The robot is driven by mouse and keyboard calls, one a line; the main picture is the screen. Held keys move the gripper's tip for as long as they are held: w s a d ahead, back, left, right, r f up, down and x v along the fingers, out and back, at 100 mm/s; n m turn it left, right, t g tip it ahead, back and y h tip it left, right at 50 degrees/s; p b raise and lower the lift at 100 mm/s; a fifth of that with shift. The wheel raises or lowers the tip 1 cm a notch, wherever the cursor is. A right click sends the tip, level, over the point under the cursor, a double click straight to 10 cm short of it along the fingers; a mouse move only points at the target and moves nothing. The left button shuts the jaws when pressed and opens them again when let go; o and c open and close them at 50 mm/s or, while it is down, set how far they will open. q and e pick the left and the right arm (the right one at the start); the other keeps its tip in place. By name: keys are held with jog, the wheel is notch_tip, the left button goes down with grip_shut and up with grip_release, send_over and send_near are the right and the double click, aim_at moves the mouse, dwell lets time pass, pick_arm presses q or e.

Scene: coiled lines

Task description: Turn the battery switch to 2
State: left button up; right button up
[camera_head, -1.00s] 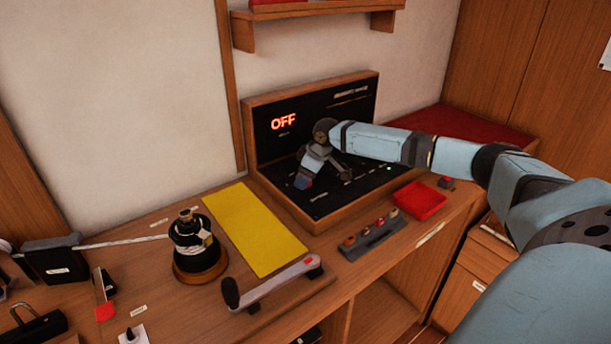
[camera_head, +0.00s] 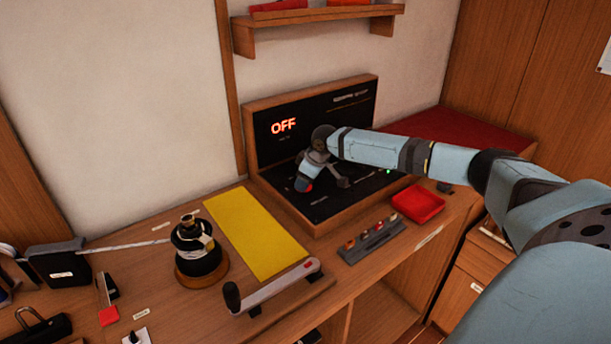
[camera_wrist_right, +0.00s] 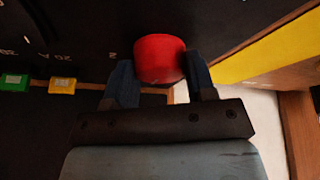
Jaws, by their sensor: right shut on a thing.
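The battery switch's red knob (camera_wrist_right: 160,58) sits between the two fingers of my right gripper (camera_wrist_right: 160,85) in the right wrist view. The gripper is shut on it. In the head view my right gripper (camera_head: 305,185) reaches down to the left part of the black panel (camera_head: 330,205), and only a bit of red shows by its tips. A small "2" mark lies on the panel to the left of the knob in the wrist view. The upright panel's display (camera_head: 284,126) reads OFF in red. Which mark the knob points to cannot be told. My left gripper is not in view.
A yellow mat (camera_head: 255,232), a black winch (camera_head: 193,255) and a winch handle (camera_head: 275,285) lie left and in front of the panel. A red tray (camera_head: 418,203) and a small rack (camera_head: 371,241) stand at its front right. A shelf (camera_head: 315,17) hangs above.

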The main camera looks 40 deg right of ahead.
jog(key=m+h+p, duration=0.1)
jog(key=m+p, duration=0.1)
jog(key=p, duration=0.2)
jog(key=m+h+p, duration=0.1)
jog(key=m+p, duration=0.2)
jog(key=p, duration=0.1)
jog(key=m+h+p, duration=0.1)
jog(key=m+p, duration=0.2)
jog(key=p, duration=0.1)
jog(key=shift+a+r, duration=0.25)
jog(key=shift+f+m+g+h+p, duration=0.1)
jog(key=shift+m+g+h+p, duration=0.25)
jog(key=shift+m+p, duration=0.5)
jog(key=shift+f+m+h+p, duration=0.1)
jog(key=shift+m+h+p, duration=0.15)
jog(key=shift+m+p, duration=0.4)
